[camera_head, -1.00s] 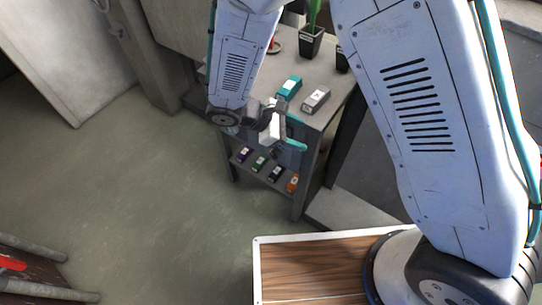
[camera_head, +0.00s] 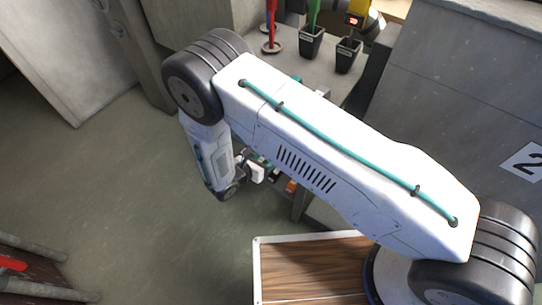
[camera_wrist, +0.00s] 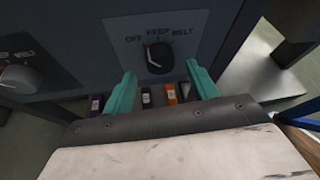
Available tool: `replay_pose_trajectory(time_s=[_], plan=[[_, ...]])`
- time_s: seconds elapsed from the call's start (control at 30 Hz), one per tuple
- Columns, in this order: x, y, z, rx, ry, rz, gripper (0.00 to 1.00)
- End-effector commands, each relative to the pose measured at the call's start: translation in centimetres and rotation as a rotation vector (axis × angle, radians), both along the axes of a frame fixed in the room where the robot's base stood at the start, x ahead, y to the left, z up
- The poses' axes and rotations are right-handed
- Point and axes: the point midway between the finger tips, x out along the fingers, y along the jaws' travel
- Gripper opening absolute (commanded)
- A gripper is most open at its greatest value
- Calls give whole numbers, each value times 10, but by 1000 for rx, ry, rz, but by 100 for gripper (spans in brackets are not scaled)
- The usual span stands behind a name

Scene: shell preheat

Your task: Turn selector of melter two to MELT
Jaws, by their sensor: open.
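In the wrist view a black selector knob (camera_wrist: 160,57) sits on a dark panel below the labels OFF, KEEP and MELT. A red and white mark shows on its left side, toward OFF. My gripper (camera_wrist: 160,72) is open, with one teal finger low on each side of the knob; I cannot tell whether they touch it. No melter number shows on either panel. In the head view my gripper (camera_head: 252,171) is small and partly hidden, and my arm covers the panel.
Small coloured blocks, one orange (camera_wrist: 170,93) and one purple (camera_wrist: 97,103), lie beneath the knob panel. Black pots (camera_head: 311,42) and a red tool (camera_head: 271,30) stand on the grey top. A sign with a 2 (camera_head: 527,162) is at the right. Open floor lies left.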

Motion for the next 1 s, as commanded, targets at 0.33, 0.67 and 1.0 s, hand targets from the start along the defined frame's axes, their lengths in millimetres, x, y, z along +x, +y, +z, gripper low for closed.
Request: replay_pose_trajectory(time_s=[0.33,0.67,1.0], plan=[[18,-19,-11,2,0,-2,58],[18,-19,-10,1,-1,-2,22],[18,-19,-10,17,-13,-1,14]])
